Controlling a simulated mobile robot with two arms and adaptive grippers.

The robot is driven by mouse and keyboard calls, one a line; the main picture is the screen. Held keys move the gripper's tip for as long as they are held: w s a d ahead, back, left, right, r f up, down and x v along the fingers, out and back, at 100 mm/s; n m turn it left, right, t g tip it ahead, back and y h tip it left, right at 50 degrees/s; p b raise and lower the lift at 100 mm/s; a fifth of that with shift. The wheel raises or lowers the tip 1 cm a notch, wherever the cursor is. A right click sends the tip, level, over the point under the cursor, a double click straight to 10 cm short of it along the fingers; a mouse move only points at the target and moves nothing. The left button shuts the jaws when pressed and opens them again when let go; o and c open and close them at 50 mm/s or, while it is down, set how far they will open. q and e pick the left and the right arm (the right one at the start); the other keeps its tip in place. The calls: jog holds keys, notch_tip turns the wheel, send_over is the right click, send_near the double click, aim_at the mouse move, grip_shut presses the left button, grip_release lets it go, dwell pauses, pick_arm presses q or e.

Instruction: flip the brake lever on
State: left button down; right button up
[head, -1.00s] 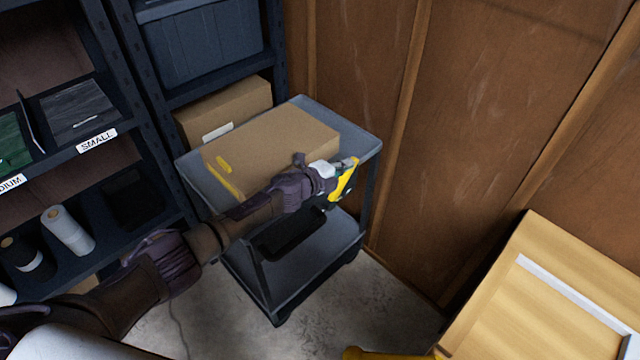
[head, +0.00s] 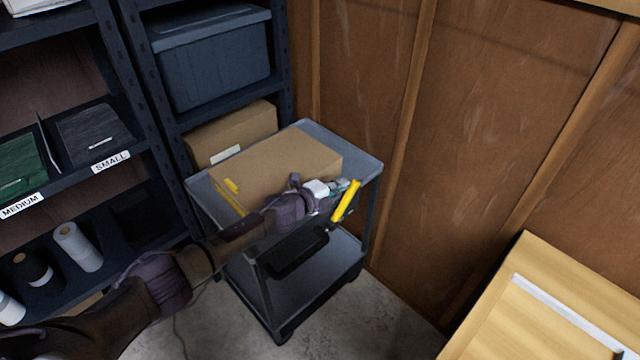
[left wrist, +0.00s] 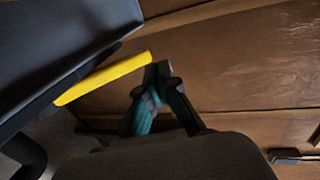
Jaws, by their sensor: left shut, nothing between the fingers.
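The yellow brake lever (head: 346,201) is a slanted bar at the near right corner of the grey cart (head: 372,166). In the left wrist view the lever (left wrist: 104,78) runs along the cart's edge, its upper right end close to my fingertips. My left gripper (head: 342,186) is at the lever's upper end in the head view. In the left wrist view its fingers (left wrist: 160,75) converge, shut and empty, beside the lever's end. I cannot tell whether they touch it. My arm hides part of the cart's front. My right gripper is not in view.
A cardboard box (head: 275,165) lies on the cart's top. Dark shelves (head: 160,130) with bins and rolls stand at left. A brown wood wall (head: 480,120) is close behind and right of the cart. A pale wooden panel (head: 560,290) is at lower right. Some floor is clear.

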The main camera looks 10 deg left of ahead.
pick_arm(q)
jog(key=s+a+r+p, duration=0.2)
jog(key=s+a+r, duration=0.2)
jog(key=s+r, duration=0.1)
jog(key=shift+s+r, duration=0.4)
jog(key=shift+s, duration=0.1)
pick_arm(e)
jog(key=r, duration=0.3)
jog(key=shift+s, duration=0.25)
